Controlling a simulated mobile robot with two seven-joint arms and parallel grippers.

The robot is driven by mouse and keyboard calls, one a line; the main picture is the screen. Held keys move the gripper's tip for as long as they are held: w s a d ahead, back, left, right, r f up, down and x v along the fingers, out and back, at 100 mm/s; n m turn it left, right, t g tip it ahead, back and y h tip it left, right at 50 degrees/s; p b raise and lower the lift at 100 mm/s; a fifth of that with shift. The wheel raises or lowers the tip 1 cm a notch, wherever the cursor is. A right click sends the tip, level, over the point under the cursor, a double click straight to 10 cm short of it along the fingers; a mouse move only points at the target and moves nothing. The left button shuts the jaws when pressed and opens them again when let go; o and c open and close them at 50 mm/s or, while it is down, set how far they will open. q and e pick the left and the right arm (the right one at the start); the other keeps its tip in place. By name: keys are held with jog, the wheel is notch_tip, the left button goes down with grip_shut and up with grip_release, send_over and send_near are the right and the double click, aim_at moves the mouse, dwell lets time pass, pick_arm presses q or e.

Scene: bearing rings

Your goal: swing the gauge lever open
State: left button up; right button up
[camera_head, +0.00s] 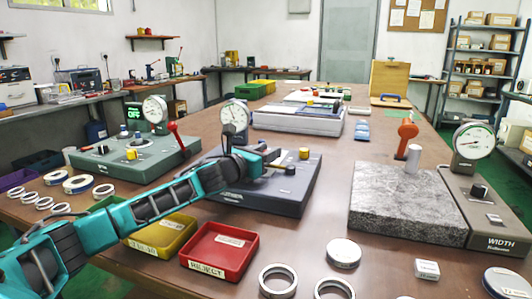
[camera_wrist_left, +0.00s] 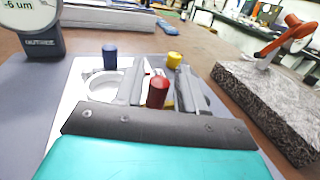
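The middle gauge station is a dark grey base (camera_head: 290,190) with a round dial (camera_head: 235,116) and a yellow peg (camera_head: 304,153). My left gripper (camera_head: 268,157) is low over this base, beside the dial. In the left wrist view its two fingers (camera_wrist_left: 160,88) are apart, with a red peg (camera_wrist_left: 157,92) showing between them; I cannot tell whether they touch it. A blue peg (camera_wrist_left: 110,57), the yellow peg (camera_wrist_left: 174,60) and a pale ring (camera_wrist_left: 103,86) show around the fingers. Which part is the gauge lever is unclear; the gripper hides much of the station.
A green station (camera_head: 135,155) with a red lever (camera_head: 173,130) stands left. A granite block (camera_head: 400,205) with an orange lever (camera_head: 407,134) and a WIDTH gauge (camera_head: 485,215) stand right. A red REJECT tray (camera_head: 220,250), a yellow tray (camera_head: 162,236) and loose rings (camera_head: 278,280) lie in front.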

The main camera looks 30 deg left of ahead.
pick_arm(q)
grip_shut()
